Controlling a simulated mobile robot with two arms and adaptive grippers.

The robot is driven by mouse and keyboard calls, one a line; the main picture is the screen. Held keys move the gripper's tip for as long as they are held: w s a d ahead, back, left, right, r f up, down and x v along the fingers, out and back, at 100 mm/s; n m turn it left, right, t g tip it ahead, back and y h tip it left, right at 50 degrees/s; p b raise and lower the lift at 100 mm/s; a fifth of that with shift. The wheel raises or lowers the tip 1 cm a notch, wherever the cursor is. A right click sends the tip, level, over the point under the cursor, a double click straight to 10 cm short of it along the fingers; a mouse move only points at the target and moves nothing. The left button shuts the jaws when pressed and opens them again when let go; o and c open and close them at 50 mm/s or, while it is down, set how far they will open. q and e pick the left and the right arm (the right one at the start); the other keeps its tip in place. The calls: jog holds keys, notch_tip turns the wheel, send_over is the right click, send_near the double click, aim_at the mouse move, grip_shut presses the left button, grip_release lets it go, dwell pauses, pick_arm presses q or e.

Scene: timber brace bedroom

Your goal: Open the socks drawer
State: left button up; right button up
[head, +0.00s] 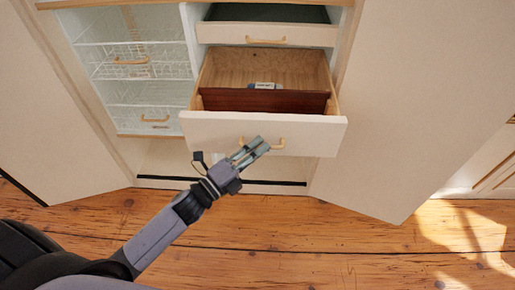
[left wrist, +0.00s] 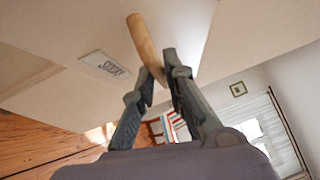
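The socks drawer (head: 222,128) is pulled well out of the white cabinet, with its cream front facing me. Inside it are a dark red-brown divider and a small grey-and-white item at the back. Its wooden handle (head: 278,144) also shows in the left wrist view (left wrist: 141,40), beside a label (left wrist: 105,66) reading "SOCKS". My left gripper (head: 262,147) is at the handle, its fingers closed about the bar in the left wrist view (left wrist: 158,72). My right gripper is in neither view.
A drawer (head: 220,33) above stands slightly open with a dark green interior. Wire baskets (head: 140,65) fill the left bay. Open cabinet doors flank both sides, the right door (head: 400,130) close to the drawer. Wooden floor (head: 330,235) in front is clear.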

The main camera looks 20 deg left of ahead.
pick_arm(q)
jog(key=o, duration=0.4)
jog(key=shift+c, duration=0.2)
jog(key=v, duration=1.2)
